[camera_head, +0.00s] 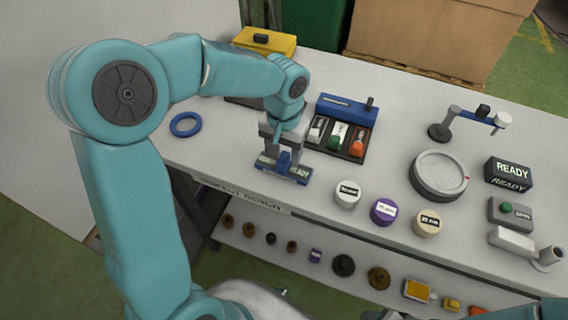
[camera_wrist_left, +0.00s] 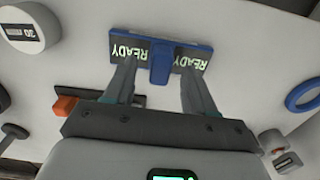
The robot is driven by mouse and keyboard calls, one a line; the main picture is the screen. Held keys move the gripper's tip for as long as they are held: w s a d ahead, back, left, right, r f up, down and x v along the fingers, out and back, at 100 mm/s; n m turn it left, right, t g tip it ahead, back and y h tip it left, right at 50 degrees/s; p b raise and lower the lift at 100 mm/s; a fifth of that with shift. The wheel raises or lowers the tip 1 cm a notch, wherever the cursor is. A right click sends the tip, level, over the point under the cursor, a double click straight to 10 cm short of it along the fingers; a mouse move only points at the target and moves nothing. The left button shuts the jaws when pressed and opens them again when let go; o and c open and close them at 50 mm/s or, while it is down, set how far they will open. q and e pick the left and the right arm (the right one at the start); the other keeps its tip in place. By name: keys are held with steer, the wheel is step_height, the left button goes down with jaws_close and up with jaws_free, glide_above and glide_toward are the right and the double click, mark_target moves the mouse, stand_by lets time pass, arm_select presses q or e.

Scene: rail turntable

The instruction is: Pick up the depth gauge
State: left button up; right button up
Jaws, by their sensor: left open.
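The depth gauge appears to be the blue bar with dark READY panels (camera_head: 297,178), lying near the front edge of the bench. In the left wrist view it (camera_wrist_left: 205,62) shows a raised blue block at its middle and a READY panel on each side. My left gripper (camera_head: 284,152) is right over it, pointing down and hiding part of it. In the left wrist view the fingers of my left gripper (camera_wrist_left: 158,78) are apart, one on each side of the blue block. I cannot tell whether they touch it. My right gripper is not in view.
A blue ring (camera_head: 186,124) lies left on the bench. A dark tray (camera_head: 352,154) with coloured pieces is behind right of my gripper. White, purple and cream round pots (camera_head: 347,194) stand to the right, with a round turntable (camera_head: 438,175) beyond. A lower shelf holds small parts.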

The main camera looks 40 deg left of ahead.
mark_target(283, 156)
arm_select(q)
steer(key=shift+w+f, duration=0.1)
steer(key=shift+f, duration=0.65)
steer(key=shift+a+f, duration=0.1)
steer(key=shift+f, duration=0.25)
jaws_close()
steer(key=shift+r, duration=0.15)
steer(key=shift+r, duration=0.3)
step_height(283, 156, up, 19)
steer(key=p, duration=0.1)
steer(key=shift+r, duration=0.1)
